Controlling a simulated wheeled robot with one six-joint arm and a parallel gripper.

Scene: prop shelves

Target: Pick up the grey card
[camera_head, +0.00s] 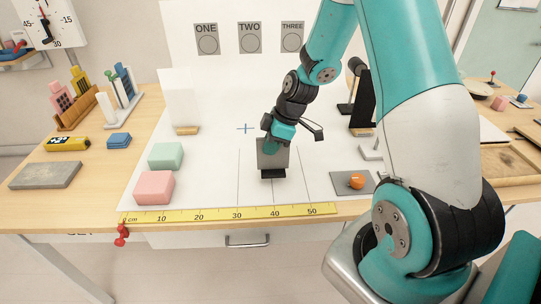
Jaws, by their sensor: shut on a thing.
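The grey card (273,155) stands upright near the middle of the white sheet, with a small black base (272,174) at its lower edge. My gripper (270,146) reaches down from above and is shut on the card's top part. My fingers cover some of the card's upper left. Whether the card is clear of the base or still touching it cannot be told from this view.
A pink block (154,188) and a green block (166,156) sit to the left. An orange ball (356,181) rests on a grey plate (342,188) to the right. A yellow ruler (225,213) lies along the front edge. A black panel (362,100) stands behind right.

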